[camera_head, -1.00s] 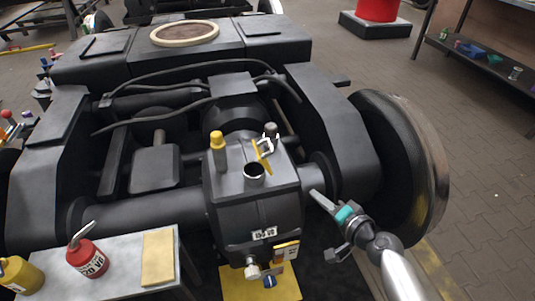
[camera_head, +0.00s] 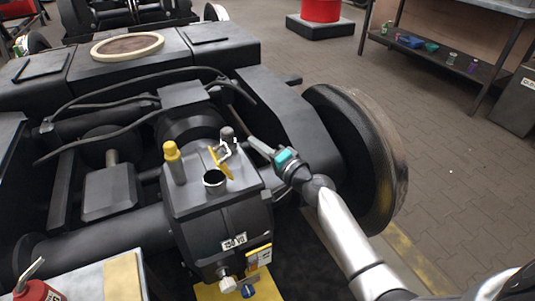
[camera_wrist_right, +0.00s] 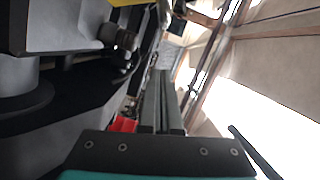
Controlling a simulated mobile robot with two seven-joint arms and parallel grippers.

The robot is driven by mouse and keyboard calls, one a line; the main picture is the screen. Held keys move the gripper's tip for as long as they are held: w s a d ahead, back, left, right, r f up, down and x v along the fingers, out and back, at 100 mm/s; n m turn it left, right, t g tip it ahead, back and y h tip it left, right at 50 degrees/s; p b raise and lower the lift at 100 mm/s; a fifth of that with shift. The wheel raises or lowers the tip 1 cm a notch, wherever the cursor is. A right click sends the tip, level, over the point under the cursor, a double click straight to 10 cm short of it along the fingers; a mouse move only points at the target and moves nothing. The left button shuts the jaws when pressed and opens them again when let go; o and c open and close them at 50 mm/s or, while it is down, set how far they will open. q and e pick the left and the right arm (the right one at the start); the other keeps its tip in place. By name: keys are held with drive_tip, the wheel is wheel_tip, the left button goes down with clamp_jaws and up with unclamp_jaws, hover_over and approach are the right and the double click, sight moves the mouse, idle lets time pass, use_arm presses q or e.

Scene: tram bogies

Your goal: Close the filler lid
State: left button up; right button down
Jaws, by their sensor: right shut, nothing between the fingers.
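The gearbox housing (camera_head: 215,215) has an open round filler neck (camera_head: 214,178) on top. The yellow filler lid (camera_head: 221,162) stands up, tilted open, at the back of the neck. A small dark fitting with a pale clip (camera_head: 228,140) is behind the lid. My right gripper (camera_head: 254,144) is shut and empty, to the right of the lid and apart from it, its fingers pointing left. In the right wrist view its closed fingers (camera_wrist_right: 160,100) point up the picture; the lid cannot be made out for sure there. My left gripper is not in view.
A yellow-capped post (camera_head: 173,163) rises left of the neck. Black hoses (camera_head: 140,72) run behind the housing, and a large wheel (camera_head: 375,160) stands to the right of my right arm. A red oil can (camera_head: 38,291) and a yellow cloth (camera_head: 123,277) are on a bench at lower left.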

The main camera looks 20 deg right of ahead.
sight(227, 158)
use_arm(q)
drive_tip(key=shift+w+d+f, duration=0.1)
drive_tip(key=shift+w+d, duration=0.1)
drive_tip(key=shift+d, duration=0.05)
use_arm(e)
drive_tip(key=a, duration=0.3)
drive_tip(key=w+a+f, duration=0.1)
drive_tip(key=shift+w+a+f, duration=0.1)
drive_tip(key=shift+a, duration=0.05)
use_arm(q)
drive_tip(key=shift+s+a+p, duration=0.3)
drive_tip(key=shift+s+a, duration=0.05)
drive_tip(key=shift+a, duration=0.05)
use_arm(e)
drive_tip(key=shift+a+n, duration=0.25)
drive_tip(key=shift+n, duration=0.05)
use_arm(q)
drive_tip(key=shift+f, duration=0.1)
